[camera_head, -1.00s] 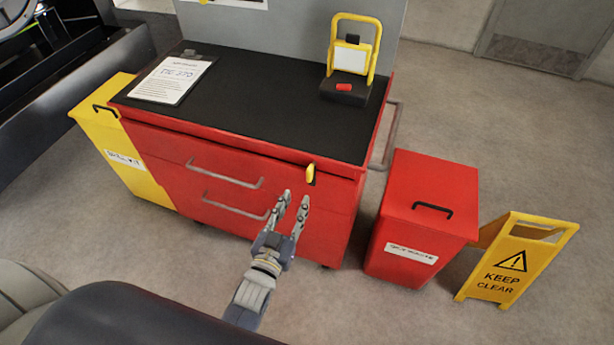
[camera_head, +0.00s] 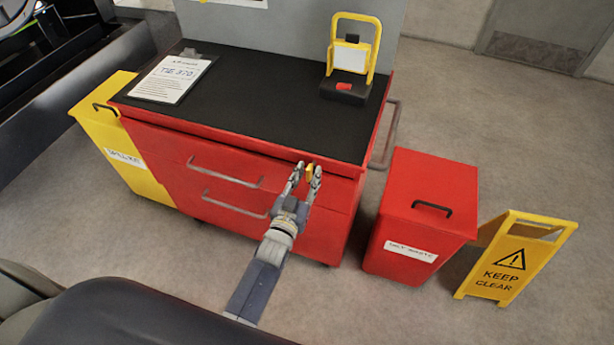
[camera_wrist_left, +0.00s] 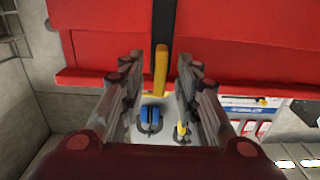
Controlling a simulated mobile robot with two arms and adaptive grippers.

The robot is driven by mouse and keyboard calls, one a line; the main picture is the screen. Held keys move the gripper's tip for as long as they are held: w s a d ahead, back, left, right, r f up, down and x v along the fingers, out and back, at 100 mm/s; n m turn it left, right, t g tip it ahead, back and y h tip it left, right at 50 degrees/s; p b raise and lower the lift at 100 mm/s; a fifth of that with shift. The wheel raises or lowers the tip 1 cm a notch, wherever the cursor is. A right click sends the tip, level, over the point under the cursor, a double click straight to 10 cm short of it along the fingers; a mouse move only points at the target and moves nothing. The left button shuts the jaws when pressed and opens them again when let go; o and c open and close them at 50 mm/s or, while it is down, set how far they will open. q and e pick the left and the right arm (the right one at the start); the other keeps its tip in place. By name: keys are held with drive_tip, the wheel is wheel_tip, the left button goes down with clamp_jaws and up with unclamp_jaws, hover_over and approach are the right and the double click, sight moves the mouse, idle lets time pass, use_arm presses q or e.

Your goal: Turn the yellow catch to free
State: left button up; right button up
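The yellow catch (camera_head: 309,172) is on the upper front edge of the red cabinet (camera_head: 240,205), near its right end. In the left wrist view the catch (camera_wrist_left: 161,70) is a narrow upright yellow bar against the red front. My left gripper (camera_head: 307,170) is at the catch, with its fingers apart on either side of it. In the left wrist view my left gripper (camera_wrist_left: 157,75) is open, with a gap visible between each finger and the catch. The head view hides part of the catch behind the fingers. My right gripper is not in view.
A red bin (camera_head: 420,210) stands right of the cabinet, beside a yellow floor sign (camera_head: 512,260). A yellow bin (camera_head: 125,150) stands left. On the black top are a clipboard (camera_head: 172,79) and a yellow-framed device (camera_head: 350,58). Drawer handles (camera_head: 225,172) stick out of the front.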

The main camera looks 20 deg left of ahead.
use_arm(q)
clamp_jaws()
drive_tip(key=shift+n, duration=0.4)
drive_tip(key=n, duration=0.3)
drive_tip(key=shift+p, duration=0.4)
drive_tip(key=n, duration=0.4)
drive_tip(key=shift+a+f, duration=0.1)
drive_tip(key=shift+a, duration=0.05)
drive_tip(key=n+b, duration=0.1)
drive_tip(key=n, duration=0.4)
drive_tip(key=n+b, duration=0.1)
drive_tip(key=n, duration=0.4)
drive_tip(key=shift+a+f, duration=0.1)
drive_tip(key=shift+f, duration=0.1)
unclamp_jaws()
